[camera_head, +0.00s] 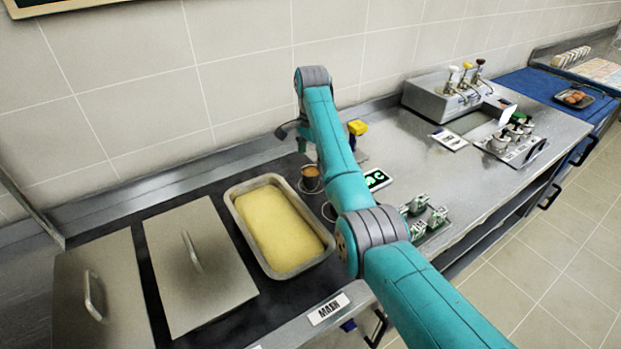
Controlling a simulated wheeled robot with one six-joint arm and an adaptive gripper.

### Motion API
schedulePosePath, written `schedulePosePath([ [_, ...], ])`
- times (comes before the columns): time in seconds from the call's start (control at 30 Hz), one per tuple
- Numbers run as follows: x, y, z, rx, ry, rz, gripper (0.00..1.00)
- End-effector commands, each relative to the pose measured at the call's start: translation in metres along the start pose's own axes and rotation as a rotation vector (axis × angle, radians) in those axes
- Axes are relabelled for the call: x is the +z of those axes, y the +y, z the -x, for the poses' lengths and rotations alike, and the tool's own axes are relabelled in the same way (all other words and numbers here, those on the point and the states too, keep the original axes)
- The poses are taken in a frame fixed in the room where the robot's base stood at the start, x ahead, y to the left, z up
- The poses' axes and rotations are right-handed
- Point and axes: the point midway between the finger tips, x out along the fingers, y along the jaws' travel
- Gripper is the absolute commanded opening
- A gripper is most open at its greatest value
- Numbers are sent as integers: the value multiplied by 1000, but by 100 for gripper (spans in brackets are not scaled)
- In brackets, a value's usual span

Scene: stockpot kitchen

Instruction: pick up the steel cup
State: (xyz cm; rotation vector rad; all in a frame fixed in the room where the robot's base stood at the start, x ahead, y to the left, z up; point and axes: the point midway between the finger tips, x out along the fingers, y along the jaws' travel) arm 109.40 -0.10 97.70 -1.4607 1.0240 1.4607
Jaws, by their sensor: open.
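A small steel cup (311,183) with a brown inside or filling stands upright on the dark counter strip, just right of the mash pan's far end. My teal arm passes close to its right side in the picture. My gripper (288,131) shows only as a small dark shape above and left of the cup, near the wall ledge, mostly hidden by my arm. It is open, and it looks apart from the cup. A round rim beside my arm, below the cup, is partly hidden.
A pan of yellow mash (280,232) with raised edges stands left of the cup, beside steel lids (200,265). A yellow-topped item (357,127) and a green display (377,180) are right of my arm. Small holders (428,220) stand nearer the front.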

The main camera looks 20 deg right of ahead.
Motion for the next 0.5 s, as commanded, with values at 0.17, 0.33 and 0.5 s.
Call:
schedulePosePath([
  [0.17, 0, 0, -21, 1, 0, 0, 88],
  [0.33, 1, 1, -32, 2, -1, 0, 88],
  [0.5, 2, 2, -54, 2, -1, 0, 88],
])
